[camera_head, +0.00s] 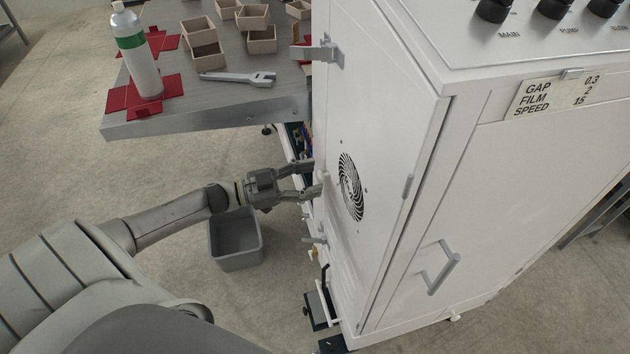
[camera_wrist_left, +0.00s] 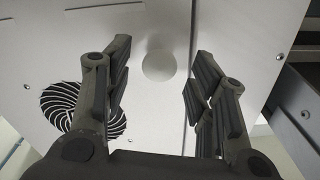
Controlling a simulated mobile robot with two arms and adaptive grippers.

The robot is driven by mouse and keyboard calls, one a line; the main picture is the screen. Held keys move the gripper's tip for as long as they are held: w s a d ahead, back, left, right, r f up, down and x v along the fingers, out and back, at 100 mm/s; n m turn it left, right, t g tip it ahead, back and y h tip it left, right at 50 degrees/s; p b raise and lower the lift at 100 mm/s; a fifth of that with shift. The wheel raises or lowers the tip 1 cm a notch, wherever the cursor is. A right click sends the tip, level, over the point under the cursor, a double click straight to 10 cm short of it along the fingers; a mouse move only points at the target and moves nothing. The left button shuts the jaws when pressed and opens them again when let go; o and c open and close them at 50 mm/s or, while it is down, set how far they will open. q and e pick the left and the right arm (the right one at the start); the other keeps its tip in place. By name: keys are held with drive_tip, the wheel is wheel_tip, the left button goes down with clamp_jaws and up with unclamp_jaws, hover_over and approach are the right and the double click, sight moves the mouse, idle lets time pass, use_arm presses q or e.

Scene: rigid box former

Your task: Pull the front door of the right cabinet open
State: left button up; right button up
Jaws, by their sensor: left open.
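The white cabinet (camera_head: 400,150) fills the right of the head view. Its left-facing panel (camera_head: 345,250) has a round black fan grille (camera_head: 351,187), and its other face has a grey bar handle (camera_head: 440,268). Both panels look shut. My left gripper (camera_head: 317,178) is open at the far edge of the fan panel. In the left wrist view, a round pale knob (camera_wrist_left: 158,66) on that panel lies between the open fingers (camera_wrist_left: 158,85), close to a vertical seam. I cannot tell whether the fingers touch it. My right gripper is not in view.
A metal table (camera_head: 215,105) at the back left holds a white bottle (camera_head: 143,65), a wrench (camera_head: 238,78), red flat pieces and several small boxes. A grey bin (camera_head: 236,245) stands on the floor below my left forearm. A hinge-like bracket (camera_head: 320,53) sticks out from the cabinet.

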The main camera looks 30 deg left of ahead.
use_arm(q)
drive_tip(key=shift+x, duration=0.9)
drive_tip(key=shift+c, duration=0.3)
clamp_jaws()
